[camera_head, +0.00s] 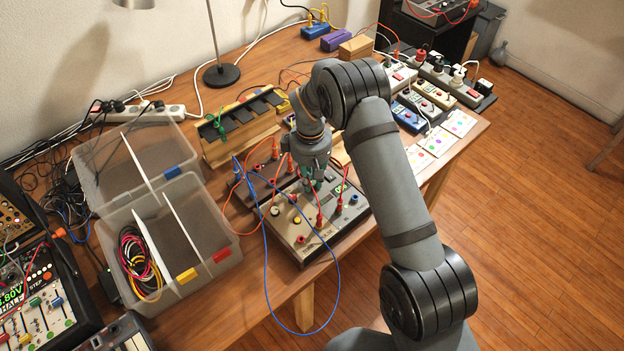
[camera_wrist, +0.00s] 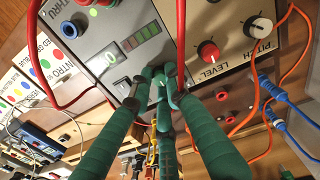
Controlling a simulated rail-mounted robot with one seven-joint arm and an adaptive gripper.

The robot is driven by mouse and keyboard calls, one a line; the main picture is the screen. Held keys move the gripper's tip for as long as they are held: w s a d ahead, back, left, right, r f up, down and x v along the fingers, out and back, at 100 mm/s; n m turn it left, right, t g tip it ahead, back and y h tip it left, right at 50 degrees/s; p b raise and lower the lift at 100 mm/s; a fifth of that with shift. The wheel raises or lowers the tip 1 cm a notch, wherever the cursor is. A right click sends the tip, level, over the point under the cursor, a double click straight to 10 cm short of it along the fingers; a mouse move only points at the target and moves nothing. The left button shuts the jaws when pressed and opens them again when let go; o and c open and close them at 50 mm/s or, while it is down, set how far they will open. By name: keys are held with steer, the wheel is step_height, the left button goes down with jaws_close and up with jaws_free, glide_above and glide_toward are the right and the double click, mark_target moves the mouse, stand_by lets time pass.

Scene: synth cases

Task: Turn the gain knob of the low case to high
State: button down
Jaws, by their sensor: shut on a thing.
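The low case (camera_head: 305,248) is a flat beige and grey box near the table's front edge, with knobs, jacks and a level meter. In the wrist view its grey panel carries a green bar meter (camera_wrist: 141,37), and its beige panel carries a red LEVEL knob (camera_wrist: 208,52) and a white PITCH knob (camera_wrist: 260,27). My gripper (camera_head: 313,184) reaches down to the case's far edge. Its green fingers (camera_wrist: 160,82) close together on the grey panel, beside the meter. They are shut on the gain knob, which they almost fully hide; its pointer and label cannot be read.
A clear divided box (camera_head: 170,275) with cables is at left; picture cards (camera_head: 438,142) lie at right.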

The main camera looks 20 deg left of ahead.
steer(key=shift+s+d+f+m+b, duration=0.1)
steer(key=shift+f+m+b, duration=0.1)
steer(key=shift+m+b, duration=0.15)
steer(key=shift+f+m+b, duration=0.1)
steer(key=shift+m+b, duration=0.7)
steer(key=shift+m, duration=0.15)
steer(key=m+b, duration=0.2)
steer(key=m, duration=0.1)
steer(key=shift+m, duration=0.3)
steer(key=m+b, duration=0.2)
steer(key=m, duration=0.1)
steer(key=shift+m, duration=0.3)
steer(key=m+b, duration=0.2)
steer(key=m, duration=0.1)
steer(key=shift+m, duration=0.3)
steer(key=m+b, duration=0.2)
steer(key=m, duration=0.1)
steer(key=shift+m+g, duration=0.3)
steer(key=m+b, duration=0.1)
steer(key=m, duration=0.2)
steer(key=shift+m+b, duration=0.3)
steer(key=shift+m, duration=0.1)
steer(key=m+b, duration=0.1)
steer(key=m, duration=0.2)
steer(key=m+b, duration=0.1)
steer(key=m, duration=0.1)
steer(key=shift+a+r+m, duration=0.2)
steer(key=shift+m, duration=0.2)
